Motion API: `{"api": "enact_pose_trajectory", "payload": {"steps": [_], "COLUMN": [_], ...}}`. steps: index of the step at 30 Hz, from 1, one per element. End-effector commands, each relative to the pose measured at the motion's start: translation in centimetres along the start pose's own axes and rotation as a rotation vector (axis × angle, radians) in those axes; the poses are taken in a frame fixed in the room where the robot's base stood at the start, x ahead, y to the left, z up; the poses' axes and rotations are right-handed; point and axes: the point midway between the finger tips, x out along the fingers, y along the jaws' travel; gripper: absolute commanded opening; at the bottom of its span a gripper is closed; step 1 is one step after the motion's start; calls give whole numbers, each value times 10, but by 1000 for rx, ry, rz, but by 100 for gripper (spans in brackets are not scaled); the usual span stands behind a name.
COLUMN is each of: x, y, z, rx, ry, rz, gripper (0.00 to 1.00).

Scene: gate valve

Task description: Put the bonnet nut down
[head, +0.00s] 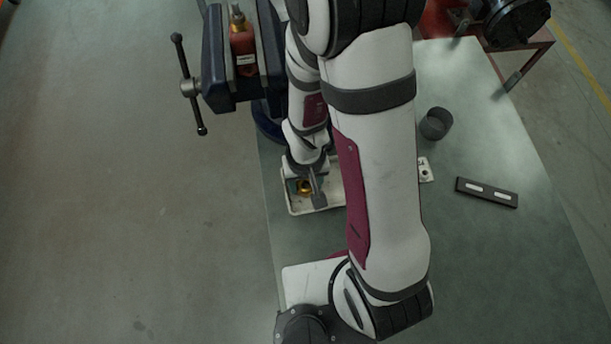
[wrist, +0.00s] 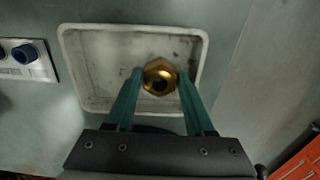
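The bonnet nut is a brass hexagonal ring with a dark bore; it shows in the wrist view (wrist: 159,77) and, partly covered by my gripper, in the head view (head: 305,187). My gripper (wrist: 160,74) has its two green fingertips against opposite sides of the nut, with no clear gap. It reaches down over a shallow off-white tray (wrist: 88,103), and the nut is inside the tray's outline, near its right front part in the wrist view. The tray's left part also shows in the head view (head: 294,209). Whether the nut touches the tray floor is hard to tell.
A blue vise (head: 216,58) holds a red valve body (head: 243,50) at the upper left. A dark cup (head: 436,123) and a black slotted bar (head: 487,192) lie right of my arm. The tray's left part is empty.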

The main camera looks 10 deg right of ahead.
Motion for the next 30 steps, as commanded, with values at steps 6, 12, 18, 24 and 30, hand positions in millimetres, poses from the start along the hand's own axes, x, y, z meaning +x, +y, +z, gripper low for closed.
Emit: {"api": "enact_pose_trajectory", "payload": {"steps": [6,12,18,24,30], "x": [0,-10,-55,-105,-136], "y": [0,0,0,0,5], "z": [0,-1,-2,-2,8], "rx": [0,1,0,0,51], "ry": [0,3,8,7,2], "rz": [0,-1,-2,-1,-10], "gripper": [61,61,61,61,61]}}
